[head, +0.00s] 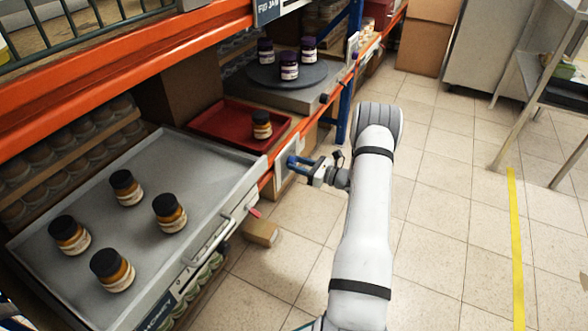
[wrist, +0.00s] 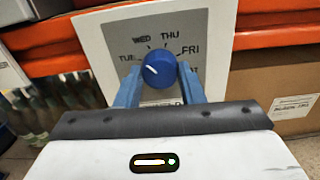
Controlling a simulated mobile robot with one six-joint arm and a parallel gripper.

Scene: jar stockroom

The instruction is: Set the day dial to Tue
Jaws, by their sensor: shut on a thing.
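The day dial is a blue round knob (wrist: 160,70) on a grey and white panel (wrist: 110,30), with day names around it. TUE is at left, WED and THU are above, FRI is at right; a label lower right is partly hidden by a finger. The knob's white mark points left and slightly up, toward TUE. My gripper (wrist: 161,84) has its blue fingers on either side of the knob, shut on it. In the head view my gripper (head: 296,163) is at the panel on the orange shelf edge; the knob is not distinguishable there.
A grey pulled-out drawer (head: 190,150) with several amber jars is left of my arm. A red tray (head: 215,122) holds one jar. A dark turntable (head: 265,74) holds three jars. A cardboard box (wrist: 285,85) is right of the panel.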

